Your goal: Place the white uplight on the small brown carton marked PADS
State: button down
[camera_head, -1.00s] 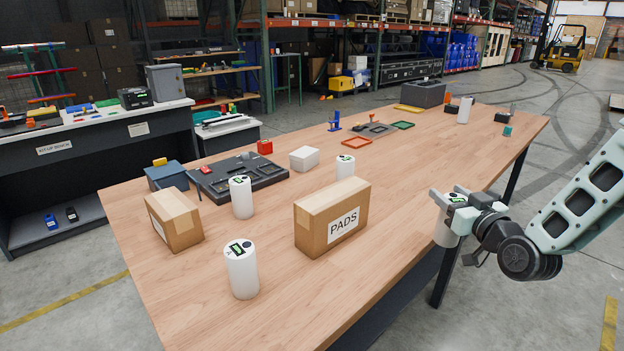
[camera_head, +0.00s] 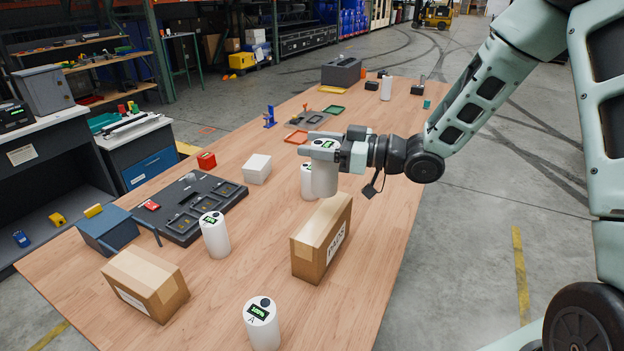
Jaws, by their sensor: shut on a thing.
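My gripper (camera_head: 322,148) is shut on a white uplight (camera_head: 324,178), a white cylinder with a dark panel and green display on its top. It holds the uplight upright, above the far end of the small brown carton marked PADS (camera_head: 308,256). The carton stands on the table with its taped top bare and its PADS label facing right. I cannot tell from this view exactly how far above the carton the uplight hangs.
Other white cylinders stand on the wooden table (camera_head: 227,305): one behind the carton (camera_head: 307,182), one to its left (camera_head: 215,235), one in front (camera_head: 262,324). Another carton (camera_head: 147,284) is at left. A dark tray (camera_head: 187,222) and a white box (camera_head: 257,169) lie beyond.

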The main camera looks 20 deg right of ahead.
aim_at(317, 172)
jog(key=shift+f+p, duration=0.45)
jog(key=shift+f, duration=2.75)
jog(key=shift+f, duration=0.15)
jog(key=c, duration=0.6)
grip_release()
jog(key=b+v, duration=0.3)
jog(key=v, duration=0.9)
jog(key=shift+b, duration=0.35)
